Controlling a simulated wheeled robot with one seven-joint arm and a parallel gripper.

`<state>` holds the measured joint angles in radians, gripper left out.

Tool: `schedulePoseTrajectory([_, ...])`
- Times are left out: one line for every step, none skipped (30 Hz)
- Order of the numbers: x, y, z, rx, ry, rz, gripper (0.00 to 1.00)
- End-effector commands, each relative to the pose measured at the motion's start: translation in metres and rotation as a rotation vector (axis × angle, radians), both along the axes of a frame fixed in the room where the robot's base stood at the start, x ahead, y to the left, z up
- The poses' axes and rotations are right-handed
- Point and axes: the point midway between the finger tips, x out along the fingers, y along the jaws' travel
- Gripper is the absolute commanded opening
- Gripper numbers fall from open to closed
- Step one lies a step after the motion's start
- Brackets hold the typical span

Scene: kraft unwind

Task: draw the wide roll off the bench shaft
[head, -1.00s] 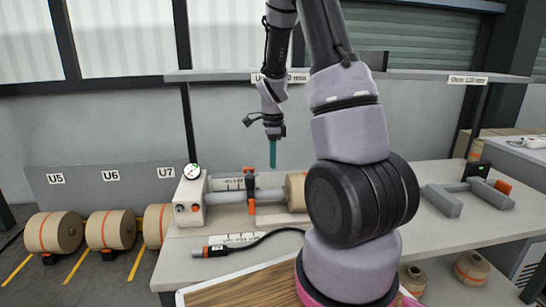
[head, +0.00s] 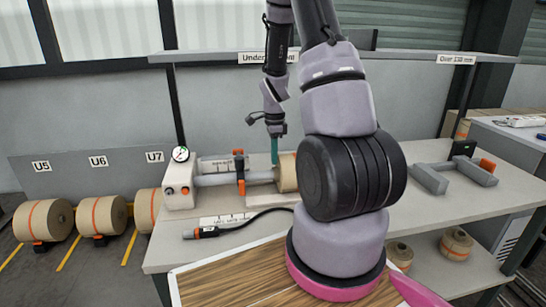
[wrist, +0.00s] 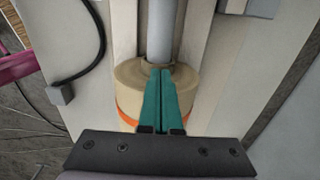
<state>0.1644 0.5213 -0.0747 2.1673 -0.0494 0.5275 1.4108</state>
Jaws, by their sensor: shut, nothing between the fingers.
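The wide roll (head: 287,173), kraft brown, sits on the grey bench shaft (head: 215,180), partly hidden behind my arm in the head view. In the wrist view the roll (wrist: 129,82) has an orange band, and the shaft (wrist: 160,32) runs out of its core. My gripper (head: 274,162) points down with its teal fingers together and empty, at the roll's shaft-side end. In the wrist view the fingers (wrist: 164,75) lie across the roll, tips near the core. I cannot tell whether they touch it.
A grey end block (head: 179,188) with a gauge and an orange-and-black collar (head: 240,172) hold the shaft's left part. A grey cradle (head: 455,176) stands on the right of the bench. Floor rolls (head: 44,220) stand at left.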

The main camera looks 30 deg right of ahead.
Motion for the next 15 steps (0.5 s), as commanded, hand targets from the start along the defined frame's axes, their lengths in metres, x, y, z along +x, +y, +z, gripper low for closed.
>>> schedulePoseTrajectory([0.0, -0.002, 0.0, 0.0, 0.0, -0.001, 0.0])
schedulePoseTrajectory([-0.001, -0.004, 0.0, 0.0, 0.0, -0.002, 0.0])
schedulePoseTrajectory([-0.003, -0.01, 0.0, -0.001, 0.0, -0.004, 0.0])
schedulePoseTrajectory([-0.004, -0.015, 0.0, -0.001, 0.0, -0.004, 0.0])
schedulePoseTrajectory([-0.006, -0.021, 0.0, -0.001, 0.0, -0.006, 0.0])
schedulePoseTrajectory([-0.009, -0.031, 0.0, -0.001, 0.0, -0.008, 0.0])
schedulePoseTrajectory([-0.011, -0.04, 0.0, -0.001, 0.0, -0.008, 0.0])
schedulePoseTrajectory([-0.014, -0.049, 0.0, -0.002, 0.001, -0.009, 0.0])
schedulePoseTrajectory([-0.017, -0.061, 0.0, -0.001, 0.001, -0.009, 0.0])
schedulePoseTrajectory([-0.02, -0.069, 0.0, -0.001, 0.001, -0.01, 0.0])
schedulePoseTrajectory([-0.023, -0.078, 0.0, -0.002, 0.002, -0.009, 0.0])
schedulePoseTrajectory([-0.026, -0.09, 0.0, 0.0, 0.002, -0.01, 0.0])
schedulePoseTrajectory([-0.029, -0.098, 0.0, 0.0, 0.002, -0.009, 0.0])
schedulePoseTrajectory([-0.031, -0.107, 0.0, -0.001, 0.001, -0.009, 0.0])
schedulePoseTrajectory([-0.034, -0.119, 0.0, -0.002, 0.001, -0.009, 0.0])
